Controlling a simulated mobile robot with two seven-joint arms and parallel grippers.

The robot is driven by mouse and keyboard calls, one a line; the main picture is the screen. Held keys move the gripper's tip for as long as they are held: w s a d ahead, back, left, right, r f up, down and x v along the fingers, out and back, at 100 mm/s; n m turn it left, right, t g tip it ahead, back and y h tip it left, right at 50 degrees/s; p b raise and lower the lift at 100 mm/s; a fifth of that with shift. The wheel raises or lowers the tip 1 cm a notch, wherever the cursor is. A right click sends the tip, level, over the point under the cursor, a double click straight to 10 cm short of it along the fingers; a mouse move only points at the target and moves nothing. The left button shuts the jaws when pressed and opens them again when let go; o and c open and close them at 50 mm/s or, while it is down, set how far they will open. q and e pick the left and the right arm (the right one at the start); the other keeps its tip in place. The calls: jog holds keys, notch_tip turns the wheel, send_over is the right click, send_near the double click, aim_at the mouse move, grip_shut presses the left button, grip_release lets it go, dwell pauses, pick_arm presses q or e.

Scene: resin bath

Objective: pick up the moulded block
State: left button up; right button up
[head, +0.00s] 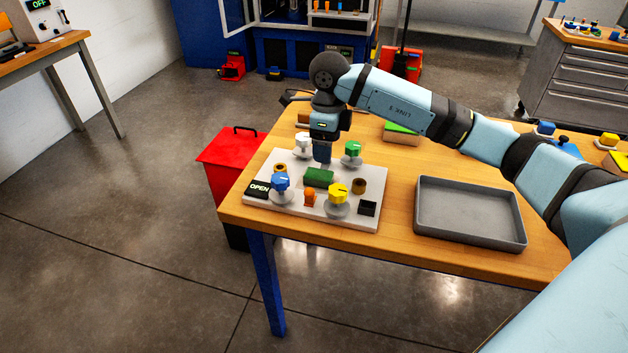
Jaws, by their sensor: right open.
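The green block (318,178), which looks like the moulded block, lies in the middle of a white plate (365,212) on the wooden table. My right gripper (322,160) points down just above and behind it. It is open with nothing visible in it; the finger gap is too small to make out. Whether the fingertips touch the block I cannot tell. My left gripper is out of view.
Around the block stand blue (281,182), yellow (338,193), green (352,149) and white (303,141) knobs. A black "OPEN" label (259,188) sits at the plate's left. An empty grey tray (470,238) lies to the right. A red bin (232,147) stands left of the table.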

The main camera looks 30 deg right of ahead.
send_over(328, 175)
jog(key=f, duration=0.4)
jog(key=shift+a+f, duration=0.25)
jog(key=shift+f, duration=0.05)
jog(key=shift+d+f, duration=0.2)
jog(key=shift+f, duration=2.45)
jog(key=c, duration=1)
